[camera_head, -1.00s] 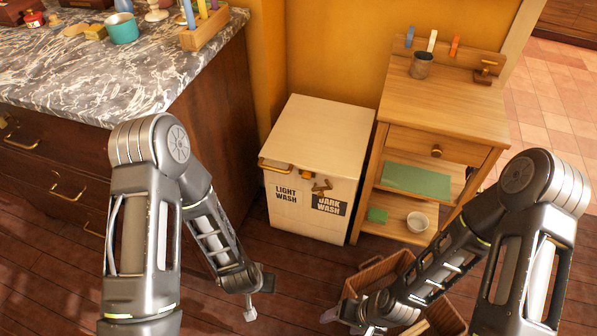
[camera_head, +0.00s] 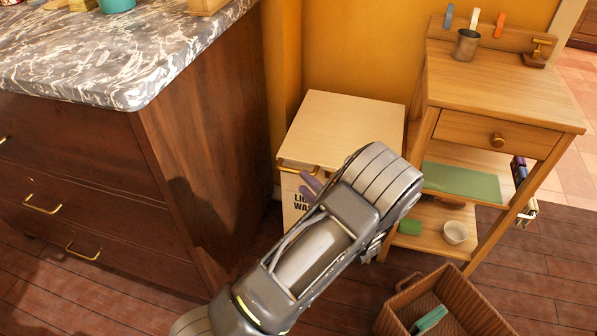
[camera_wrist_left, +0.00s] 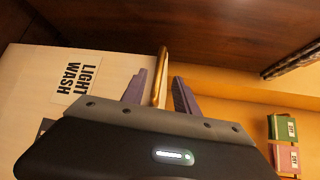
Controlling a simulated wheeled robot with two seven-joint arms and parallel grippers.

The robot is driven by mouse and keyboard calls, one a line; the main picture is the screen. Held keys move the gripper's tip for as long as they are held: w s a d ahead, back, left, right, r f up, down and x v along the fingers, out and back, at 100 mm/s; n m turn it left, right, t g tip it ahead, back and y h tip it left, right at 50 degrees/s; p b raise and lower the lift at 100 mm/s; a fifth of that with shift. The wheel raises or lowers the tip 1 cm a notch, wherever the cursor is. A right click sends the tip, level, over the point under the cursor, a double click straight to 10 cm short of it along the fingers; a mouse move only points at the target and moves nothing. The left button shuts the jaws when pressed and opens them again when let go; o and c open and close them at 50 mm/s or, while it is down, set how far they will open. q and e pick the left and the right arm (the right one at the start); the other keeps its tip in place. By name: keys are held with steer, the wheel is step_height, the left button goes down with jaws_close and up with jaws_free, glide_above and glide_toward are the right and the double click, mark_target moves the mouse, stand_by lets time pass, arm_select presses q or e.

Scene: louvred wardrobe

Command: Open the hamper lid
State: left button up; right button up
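The hamper (camera_head: 340,122) is a cream box with a flat, shut lid beside the dark cabinet. A brass handle (camera_head: 287,169) sits at the lid's front left edge, and it also shows in the wrist view (camera_wrist_left: 161,62). My left gripper (camera_head: 309,184) is at this handle, with purple fingers partly showing past my arm. In the wrist view, the fingers of my left gripper (camera_wrist_left: 159,79) are open, one on each side of the handle, with gaps visible. The "LIGHT WASH" label (camera_wrist_left: 78,78) is on the front. My forearm hides much of the hamper front. My right gripper is out of view.
A marble-topped cabinet (camera_head: 200,130) stands close on the left. A wooden stand (camera_head: 500,85) with a drawer and shelves is close on the right. A wicker basket (camera_head: 465,300) sits on the floor at the lower right.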

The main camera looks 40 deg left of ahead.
mark_target(293, 169)
arm_select(q)
steer(key=shift+a, duration=0.1)
steer(key=b+x, duration=0.2)
steer(key=x, duration=0.5)
steer(key=shift+w+a+f, duration=0.1)
steer(key=shift+a, duration=0.2)
jaws_close()
stand_by(1.2)
